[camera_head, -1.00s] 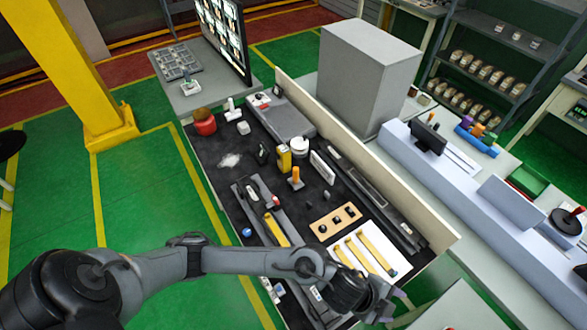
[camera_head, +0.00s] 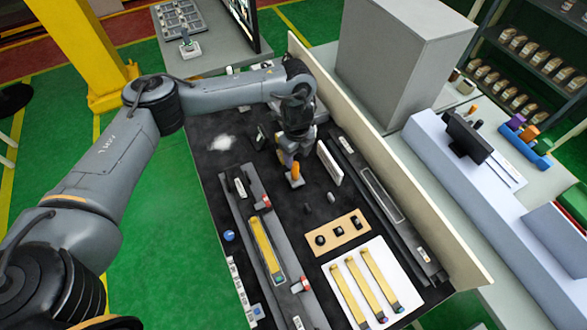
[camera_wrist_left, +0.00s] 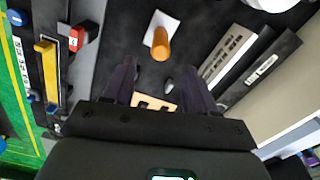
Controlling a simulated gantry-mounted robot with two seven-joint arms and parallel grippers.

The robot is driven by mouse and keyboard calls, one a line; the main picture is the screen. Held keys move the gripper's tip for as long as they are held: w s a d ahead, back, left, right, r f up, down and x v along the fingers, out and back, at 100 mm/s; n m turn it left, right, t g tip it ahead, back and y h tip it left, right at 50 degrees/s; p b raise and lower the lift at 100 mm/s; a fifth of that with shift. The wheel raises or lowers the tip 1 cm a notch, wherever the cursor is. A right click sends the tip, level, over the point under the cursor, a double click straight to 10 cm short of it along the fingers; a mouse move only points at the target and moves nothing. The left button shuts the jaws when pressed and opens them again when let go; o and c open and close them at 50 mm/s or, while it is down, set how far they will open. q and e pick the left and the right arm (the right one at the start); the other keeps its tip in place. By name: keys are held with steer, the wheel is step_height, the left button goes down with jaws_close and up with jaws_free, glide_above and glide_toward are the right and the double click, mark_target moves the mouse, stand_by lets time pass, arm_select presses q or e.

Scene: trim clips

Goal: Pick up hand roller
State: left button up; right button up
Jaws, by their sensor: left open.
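An orange-handled tool (camera_head: 295,172), which I take for the hand roller, stands on the black table mat. In the left wrist view its orange handle (camera_wrist_left: 160,44) stands on a small whitish base, just beyond my fingertips. My left gripper (camera_head: 290,154) points down close to the tool and partly covers the area behind it. In the left wrist view the left gripper (camera_wrist_left: 157,76) has its two dark fingers apart, with nothing between them. Whether a finger touches the handle cannot be told. My right gripper does not show.
A white upright plate (camera_head: 329,163) stands close right of the tool. A wooden block (camera_head: 342,232) with black pieces and a white sheet (camera_head: 396,277) with yellow strips lie in front. A grey rail fixture (camera_head: 250,205) is at left. A pale panel (camera_head: 345,100) edges the table's right side.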

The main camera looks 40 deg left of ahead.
mark_target(295, 171)
arm_select(q)
steer(key=f+b, duration=0.1)
steer(key=f, duration=0.3)
steer(key=shift+s, duration=0.2)
steer(key=shift+w+a+f+b, duration=0.15)
steer(key=shift+f+b, duration=0.5)
steer(key=shift+f, duration=0.9)
steer(key=shift+w+a+f+b, duration=0.1)
steer(key=shift+f+b, duration=0.55)
steer(key=shift+f, duration=0.85)
steer(key=shift+c, duration=0.3)
jaws_close()
